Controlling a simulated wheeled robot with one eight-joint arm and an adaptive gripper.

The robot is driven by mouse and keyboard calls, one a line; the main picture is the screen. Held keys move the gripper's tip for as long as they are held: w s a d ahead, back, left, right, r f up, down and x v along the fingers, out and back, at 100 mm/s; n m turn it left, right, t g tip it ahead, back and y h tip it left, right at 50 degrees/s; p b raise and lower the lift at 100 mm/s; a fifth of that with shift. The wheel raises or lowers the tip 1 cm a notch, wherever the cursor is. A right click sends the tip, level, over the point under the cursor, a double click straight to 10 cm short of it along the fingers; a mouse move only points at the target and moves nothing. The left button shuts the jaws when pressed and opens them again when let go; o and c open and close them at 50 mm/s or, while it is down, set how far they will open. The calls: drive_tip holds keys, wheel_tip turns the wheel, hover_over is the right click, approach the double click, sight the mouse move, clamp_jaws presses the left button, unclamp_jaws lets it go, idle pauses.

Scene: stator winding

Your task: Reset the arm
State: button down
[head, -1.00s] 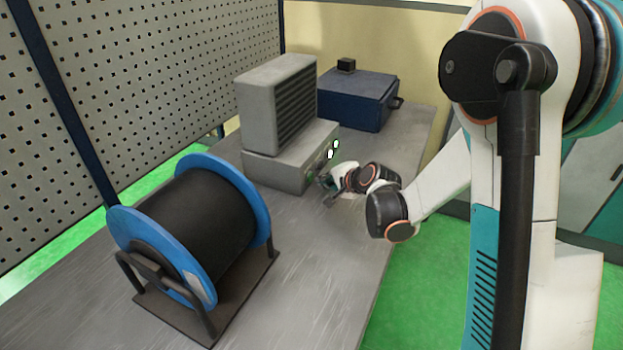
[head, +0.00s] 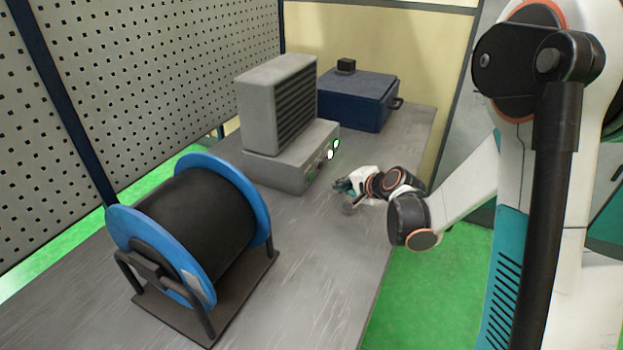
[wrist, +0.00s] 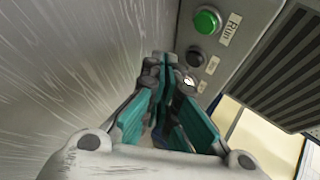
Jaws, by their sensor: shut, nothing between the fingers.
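My gripper (head: 345,190) is over the table, to the right of the grey machine (head: 290,165) and apart from it in the head view. In the wrist view my gripper (wrist: 165,75) has its teal and grey fingers together and empty. The machine's control panel (wrist: 220,60) lies beyond the fingertips there. It carries a green button (wrist: 207,21) labelled "Run". Another control behind the fingertips is partly hidden. My arm reaches in from the right side of the head view.
A black spool with blue flanges (head: 255,205) stands on the table (head: 310,270) at the left. A blue box (head: 350,105) sits at the back. A perforated panel (head: 150,60) borders the left. The front of the table is bare.

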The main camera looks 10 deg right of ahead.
idle(0.3)
drive_tip(key=s+a+r+n+g+h, duration=0.15)
drive_tip(key=s+r+n, duration=0.4)
drive_tip(key=s, duration=0.65)
drive_tip(key=s+a+r+n+g+h, duration=0.15)
drive_tip(key=s+r+n, duration=0.35)
drive_tip(key=s, duration=0.6)
drive_tip(key=s+n+g+h, duration=0.1)
drive_tip(key=s+n, duration=0.1)
drive_tip(key=s, duration=0.8)
drive_tip(key=shift+d+r, duration=0.45)
